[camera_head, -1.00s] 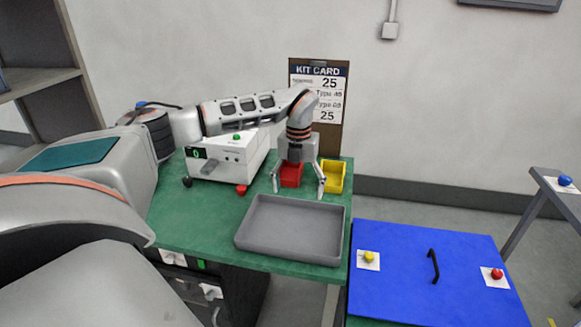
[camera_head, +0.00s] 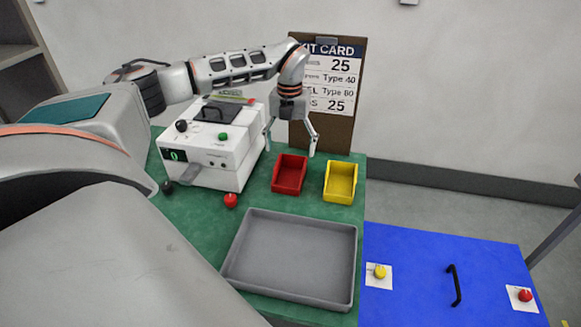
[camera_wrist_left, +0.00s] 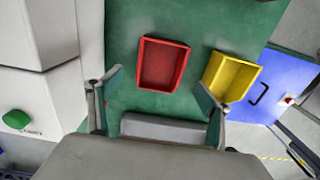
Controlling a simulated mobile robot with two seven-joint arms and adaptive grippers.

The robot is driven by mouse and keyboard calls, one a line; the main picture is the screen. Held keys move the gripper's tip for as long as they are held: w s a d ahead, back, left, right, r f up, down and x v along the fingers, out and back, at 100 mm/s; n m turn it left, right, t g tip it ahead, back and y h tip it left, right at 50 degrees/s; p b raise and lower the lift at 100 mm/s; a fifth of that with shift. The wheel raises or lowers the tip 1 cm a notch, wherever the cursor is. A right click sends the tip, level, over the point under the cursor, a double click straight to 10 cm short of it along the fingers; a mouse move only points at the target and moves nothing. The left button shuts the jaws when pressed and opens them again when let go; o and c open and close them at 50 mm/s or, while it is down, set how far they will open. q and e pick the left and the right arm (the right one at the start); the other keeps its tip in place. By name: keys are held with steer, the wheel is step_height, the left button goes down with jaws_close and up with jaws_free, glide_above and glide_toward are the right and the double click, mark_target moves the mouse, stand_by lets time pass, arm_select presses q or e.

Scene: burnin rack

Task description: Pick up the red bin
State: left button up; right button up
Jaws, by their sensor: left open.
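The red bin (camera_head: 289,174) is an open-topped, empty-looking box on the green table, between the white machine and the yellow bin. It also shows in the left wrist view (camera_wrist_left: 163,65), upper middle, beyond and between the two fingers. My left gripper (camera_head: 291,150) is open and empty, above and behind the red bin in the head view, fingers pointing down and apart from it. In the left wrist view its fingers (camera_wrist_left: 155,98) are spread wide. My right gripper is not in view.
A yellow bin (camera_head: 341,182) stands close right of the red bin. A grey tray (camera_head: 232,262) lies in front. A white machine (camera_head: 212,146) with knobs is at left. The kit card board (camera_head: 343,120) stands behind. A blue surface with a handle (camera_head: 455,285) is at right.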

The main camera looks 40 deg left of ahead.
mark_target(290, 178)
arm_select(q)
steer(key=shift+s+d+f+p, duration=0.1)
steer(key=shift+f+p, duration=0.15)
steer(key=shift+f, duration=1.7)
steer(key=shift+s+d+f+p, duration=0.1)
steer(key=shift+f+p, duration=0.1)
steer(key=shift+f, duration=1.7)
steer(key=c, duration=1.2)
